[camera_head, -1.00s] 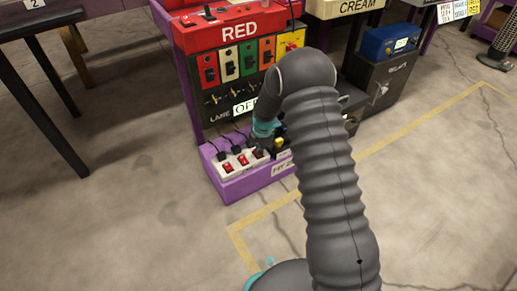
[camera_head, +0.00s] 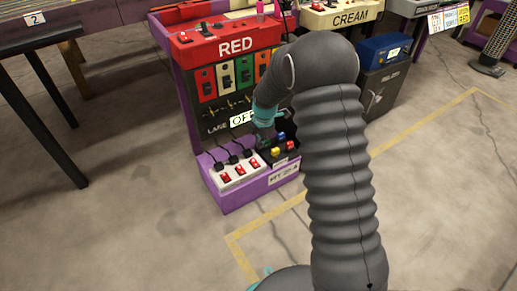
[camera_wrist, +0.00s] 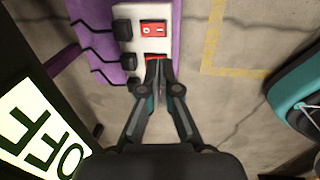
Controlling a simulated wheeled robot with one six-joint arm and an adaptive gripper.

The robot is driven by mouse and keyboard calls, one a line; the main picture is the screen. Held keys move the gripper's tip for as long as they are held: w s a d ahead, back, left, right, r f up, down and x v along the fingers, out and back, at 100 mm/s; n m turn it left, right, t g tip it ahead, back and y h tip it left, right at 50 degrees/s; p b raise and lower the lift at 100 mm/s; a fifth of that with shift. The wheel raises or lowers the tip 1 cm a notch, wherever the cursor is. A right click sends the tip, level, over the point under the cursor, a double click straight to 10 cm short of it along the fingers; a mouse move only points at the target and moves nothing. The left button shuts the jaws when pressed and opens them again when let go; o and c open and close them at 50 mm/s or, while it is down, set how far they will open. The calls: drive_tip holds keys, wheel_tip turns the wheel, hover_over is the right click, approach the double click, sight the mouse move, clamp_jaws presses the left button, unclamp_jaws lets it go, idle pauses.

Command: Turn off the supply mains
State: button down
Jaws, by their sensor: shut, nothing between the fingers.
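A white power strip (camera_head: 233,181) with three red rocker switches lies on a purple ledge below the RED panel. In the wrist view, the white strip (camera_wrist: 128,14) shows one red rocker (camera_wrist: 154,30) in full, with I and O marks. A second red rocker (camera_wrist: 154,57) is partly hidden by my fingertips. My gripper (camera_wrist: 160,68) is shut and empty, its tips in front of that second rocker; whether they touch cannot be told. In the head view, my gripper (camera_head: 262,138) is above the strip's right end, partly hidden by dark surroundings.
Black plugs and cables (camera_head: 233,158) line the strip's back edge. A dark box with coloured knobs (camera_head: 280,151) stands right beside it. The RED panel (camera_head: 235,46), with an OFF sign (camera_head: 243,118), rises behind. Open floor lies in front.

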sight(253, 160)
drive_tip(key=shift+s+d+r, duration=0.1)
drive_tip(key=shift+s+r, duration=0.05)
drive_tip(key=shift+r, duration=0.7)
drive_tip(key=shift+w+a+r+b, duration=0.2)
drive_tip(key=shift+w+a+b, duration=0.25)
drive_tip(key=shift+w+b, duration=0.15)
drive_tip(key=shift+f, duration=0.1)
drive_tip(key=f, duration=0.4)
drive_tip(key=w+a+f+b, duration=0.1)
drive_tip(key=f, duration=0.4)
drive_tip(key=w+f, duration=0.1)
drive_tip(key=f, duration=0.3)
drive_tip(key=shift+w+a+f+b, duration=0.2)
drive_tip(key=shift+f+b, duration=0.1)
drive_tip(key=shift+b, duration=0.05)
